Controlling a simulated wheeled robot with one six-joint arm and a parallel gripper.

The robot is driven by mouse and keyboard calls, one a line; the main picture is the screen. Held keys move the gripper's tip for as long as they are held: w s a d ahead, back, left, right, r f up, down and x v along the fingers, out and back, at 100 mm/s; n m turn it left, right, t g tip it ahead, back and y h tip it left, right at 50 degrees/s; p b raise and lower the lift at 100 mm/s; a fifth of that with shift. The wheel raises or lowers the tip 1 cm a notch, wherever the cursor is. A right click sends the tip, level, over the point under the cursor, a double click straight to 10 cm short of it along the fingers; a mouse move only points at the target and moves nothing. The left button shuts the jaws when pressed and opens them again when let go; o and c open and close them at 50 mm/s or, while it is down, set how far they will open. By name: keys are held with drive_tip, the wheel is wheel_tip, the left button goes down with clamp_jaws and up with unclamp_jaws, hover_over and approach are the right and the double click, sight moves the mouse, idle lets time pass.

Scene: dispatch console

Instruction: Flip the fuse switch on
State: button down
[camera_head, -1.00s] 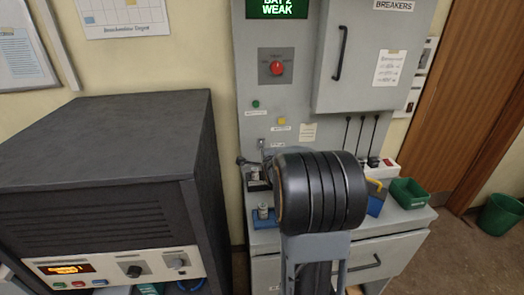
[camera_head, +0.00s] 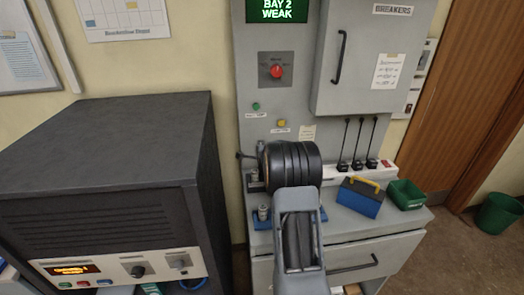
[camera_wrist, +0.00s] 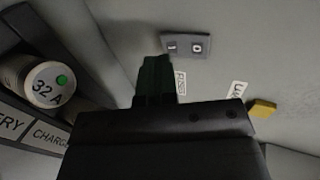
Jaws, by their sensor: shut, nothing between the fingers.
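A grey rocker switch marked I and 0 (camera_wrist: 187,45) is on the pale panel in the wrist view. A white label (camera_wrist: 180,83) beside it is partly hidden and too small to read surely. My gripper (camera_wrist: 155,65) is shut and empty, its dark fingertips just below and left of the rocker in the picture. I cannot tell whether they touch the panel. In the head view my black wrist hides the gripper and the rocker.
A 32 A fuse with a green dot (camera_wrist: 50,85) is at the wrist view's left; a yellow piece (camera_wrist: 263,108) is at right. The head view shows a red knob (camera_head: 277,71), breaker cabinet (camera_head: 370,60), blue box (camera_head: 361,197), green bin (camera_head: 405,194) and dark cabinet (camera_head: 110,140).

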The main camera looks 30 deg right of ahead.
drive_tip(key=shift+w+d+f, duration=0.1)
drive_tip(key=shift+w+d, duration=0.1)
drive_tip(key=shift+w, duration=0.25)
drive_tip(key=shift+w+d+f, duration=0.1)
drive_tip(key=shift+w+d, duration=0.1)
drive_tip(key=shift+w, duration=0.25)
drive_tip(key=shift+w+d+t+b, duration=0.1)
drive_tip(key=shift+w+t+b, duration=0.15)
drive_tip(key=shift+b, duration=0.4)
drive_tip(key=shift+r, duration=0.15)
drive_tip(key=shift+r+p, duration=0.4)
drive_tip(key=shift+r, duration=0.35)
drive_tip(key=shift+s, duration=0.1)
